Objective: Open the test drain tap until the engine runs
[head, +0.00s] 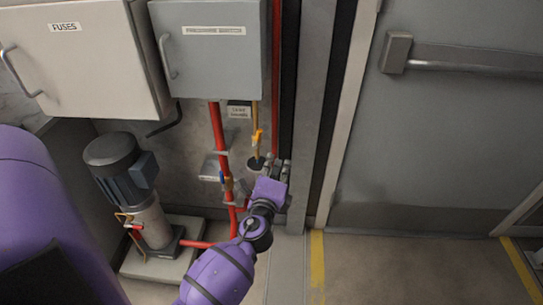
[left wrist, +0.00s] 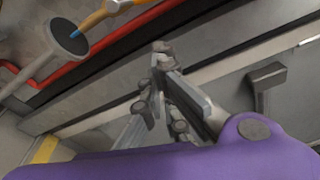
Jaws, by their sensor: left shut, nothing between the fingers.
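A small tap with an orange handle (head: 257,137) sits on a thin brass pipe below the grey cabinet. Part of an orange-yellow fitting (left wrist: 105,12) shows at the top of the left wrist view. Below the tap is a dark round drain cup (head: 256,162), which also shows in the left wrist view (left wrist: 68,37) with a small blue streak at it. My left gripper (head: 279,163) is shut and empty, just right of and slightly below the tap, apart from its handle. Its fingers (left wrist: 160,85) show in the wrist view. My right gripper is not in view.
The grey pressure switch cabinet (head: 212,55) hangs above. A pump (head: 118,165) stands left. A steel post (head: 311,120) and grey door (head: 440,135) are right.

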